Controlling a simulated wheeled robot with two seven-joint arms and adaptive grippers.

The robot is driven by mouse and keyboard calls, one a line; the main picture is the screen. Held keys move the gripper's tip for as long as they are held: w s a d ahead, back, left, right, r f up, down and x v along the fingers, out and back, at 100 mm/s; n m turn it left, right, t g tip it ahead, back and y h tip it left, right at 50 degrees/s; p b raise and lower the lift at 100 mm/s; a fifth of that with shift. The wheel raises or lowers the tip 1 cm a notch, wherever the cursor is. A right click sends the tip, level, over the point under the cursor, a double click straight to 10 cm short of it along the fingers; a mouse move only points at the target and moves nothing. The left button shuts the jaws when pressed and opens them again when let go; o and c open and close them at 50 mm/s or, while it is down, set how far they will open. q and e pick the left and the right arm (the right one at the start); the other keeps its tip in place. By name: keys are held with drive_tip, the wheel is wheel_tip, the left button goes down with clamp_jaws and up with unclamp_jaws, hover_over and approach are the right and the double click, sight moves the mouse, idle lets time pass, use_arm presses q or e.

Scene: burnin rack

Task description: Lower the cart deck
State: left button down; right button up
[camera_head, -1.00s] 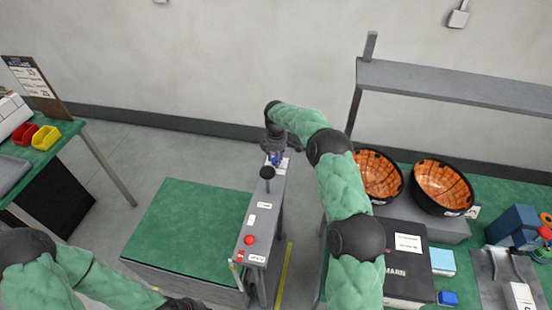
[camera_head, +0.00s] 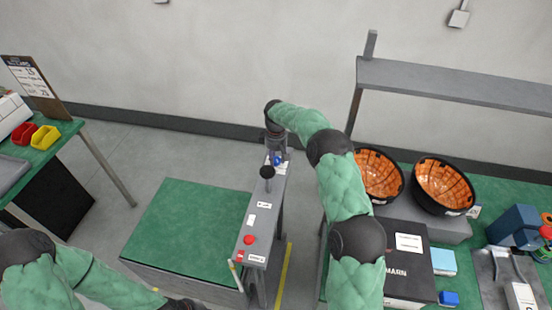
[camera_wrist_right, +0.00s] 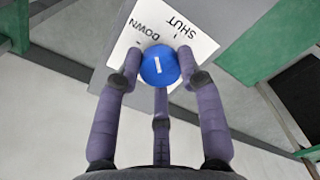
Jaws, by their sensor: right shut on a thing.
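The cart has a flat green deck (camera_head: 188,232) in the lower middle of the head view. A narrow grey control panel (camera_head: 262,220) runs along its right side. A blue knob (camera_wrist_right: 159,66) sits at the panel's far end, on a white label (camera_wrist_right: 192,32) reading DOWN and SHUT. My right gripper (camera_wrist_right: 158,74) is shut on the blue knob, with its fingers around it. In the head view, the right gripper (camera_head: 277,148) largely covers the knob. My left gripper (camera_head: 185,304) shows only partly at the bottom edge; its fingertips cannot be made out.
The panel also bears a black ball-topped lever (camera_head: 267,172) and a red button (camera_head: 249,239). A bench with two orange-lined black bowls (camera_head: 444,187) and a black box (camera_head: 405,270) stands at the right. A table with red and yellow bins (camera_head: 45,137) is at the left.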

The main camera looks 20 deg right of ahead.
sight(276, 159)
drive_tip(key=m, duration=0.4)
drive_tip(key=shift+m, duration=2.2)
drive_tip(key=shift+r, duration=0.1)
drive_tip(key=o, duration=1.1)
drive_tip(key=shift+o, duration=0.2)
wheel_tip(276, 159, up, 12)
